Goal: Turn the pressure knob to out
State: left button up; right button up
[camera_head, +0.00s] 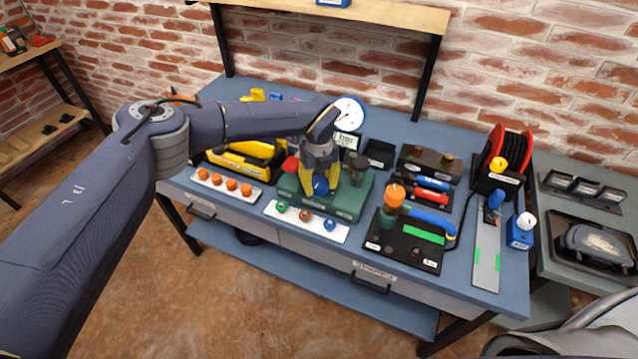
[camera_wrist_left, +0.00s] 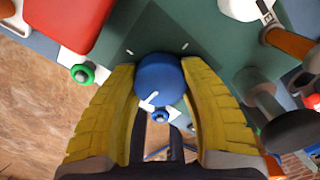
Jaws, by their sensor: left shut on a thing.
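The blue pressure knob (camera_head: 320,185) sits on the green pump block (camera_head: 350,200) on the blue workbench. It also shows in the left wrist view (camera_wrist_left: 160,78), round, with a white pointer mark on it. My left gripper (camera_head: 319,183) comes down from above, and its yellow fingers (camera_wrist_left: 160,85) are shut around the knob, one on each side. A white round gauge (camera_head: 349,113) stands behind the block; the arm hides part of the area in front of it. My right gripper is not in view.
A white strip with green, brown and blue small knobs (camera_head: 306,222) lies in front of the block. A strip of orange knobs (camera_head: 224,184) is to the left. A black board with an orange-topped tool (camera_head: 405,238) is to the right. A red hose reel (camera_head: 500,160) stands further right.

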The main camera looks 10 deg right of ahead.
aim_at(319, 182)
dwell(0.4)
pick_arm(q)
jog(key=o, duration=1.3)
notch_tip(319, 182, up, 12)
